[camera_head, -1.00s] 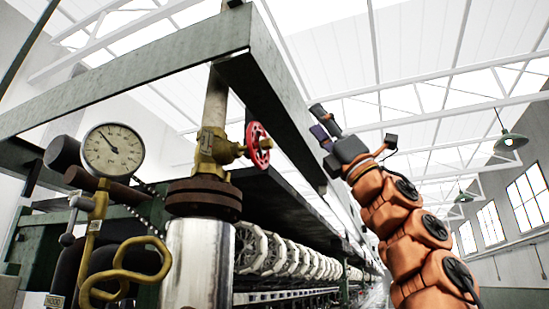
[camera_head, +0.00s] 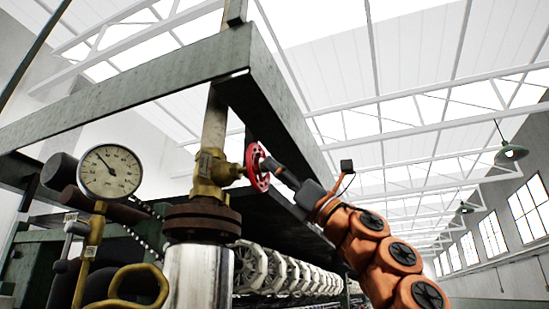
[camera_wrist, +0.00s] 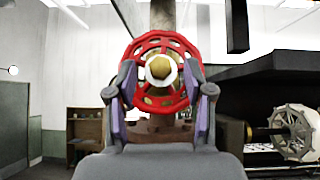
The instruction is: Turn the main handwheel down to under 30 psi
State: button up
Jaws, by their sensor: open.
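The red handwheel (camera_head: 257,167) sits on the right side of a brass valve (camera_head: 213,170) on a vertical pipe. In the wrist view the handwheel (camera_wrist: 160,72) faces me, with a brass hub at its middle. My gripper (camera_head: 268,165) is at the wheel's right side in the head view. In the wrist view my gripper (camera_wrist: 160,95) is open, its two fingers on either side of the wheel's lower half. I cannot tell whether they touch the rim. A round pressure gauge (camera_head: 110,172) stands at the left; its needle points to the upper left, and its numbers are too small to read.
A green steel beam frame (camera_head: 130,98) runs above the valve. A yellow bent pipe (camera_head: 125,285) is at the lower left. The room right of my arm is open.

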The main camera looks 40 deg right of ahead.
jog(key=shift+p+x, duration=0.35)
jog(key=shift+x, duration=0.5)
jog(key=shift+d, duration=0.1)
jog(key=shift+c, duration=0.3)
grip_shut()
